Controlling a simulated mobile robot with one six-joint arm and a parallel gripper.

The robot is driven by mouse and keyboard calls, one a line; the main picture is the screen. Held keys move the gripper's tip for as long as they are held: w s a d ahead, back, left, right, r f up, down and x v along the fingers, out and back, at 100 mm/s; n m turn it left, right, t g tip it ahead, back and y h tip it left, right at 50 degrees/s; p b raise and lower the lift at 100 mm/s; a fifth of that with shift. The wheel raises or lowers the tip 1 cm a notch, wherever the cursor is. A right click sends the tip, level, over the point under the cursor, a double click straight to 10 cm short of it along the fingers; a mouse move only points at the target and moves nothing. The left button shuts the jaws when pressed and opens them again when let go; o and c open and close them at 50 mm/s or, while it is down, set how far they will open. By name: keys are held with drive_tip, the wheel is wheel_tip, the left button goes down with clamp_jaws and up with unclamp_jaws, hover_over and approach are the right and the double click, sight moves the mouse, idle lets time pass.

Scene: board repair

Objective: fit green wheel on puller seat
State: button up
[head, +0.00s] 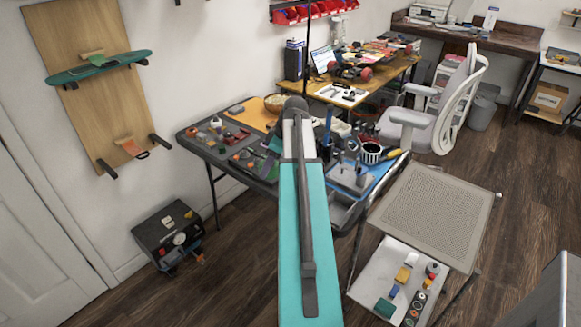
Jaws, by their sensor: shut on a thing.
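I cannot make out the green wheel in the head view. A grey metal fixture (350,175) with dark upright parts stands on the blue mat at the right of the dark workbench (262,186); it may hold the puller seat, but it is too small to tell. My teal arm rises from the bottom middle and covers part of the bench. My gripper does not show; the arm may hide it, so its hold cannot be seen.
A white tray (362,282) with several small parts, including a green block (384,307), stands lower right, beside a perforated grey panel (432,215). A white chair (459,95) stands behind. A black toolbox (168,234) sits on the floor at left. Dark floor is open at right.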

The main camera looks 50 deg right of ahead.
drive_tip(key=w+a+r+m, duration=0.1)
drive_tip(key=w+a+r, duration=0.2)
drive_tip(key=a, duration=1.2)
drive_tip(key=w+a+r+m+h, duration=0.1)
drive_tip(key=w+a+r, duration=0.3)
drive_tip(key=a, duration=1.2)
drive_tip(key=w+a+r+m, duration=0.2)
drive_tip(key=w+a+r, duration=0.2)
drive_tip(key=w+a, duration=0.4)
drive_tip(key=a, duration=0.7)
drive_tip(key=shift+a+m+t+h, duration=0.2)
drive_tip(key=shift+m+t+h, duration=0.1)
drive_tip(key=shift+h, duration=0.1)
drive_tip(key=shift+r, duration=0.1)
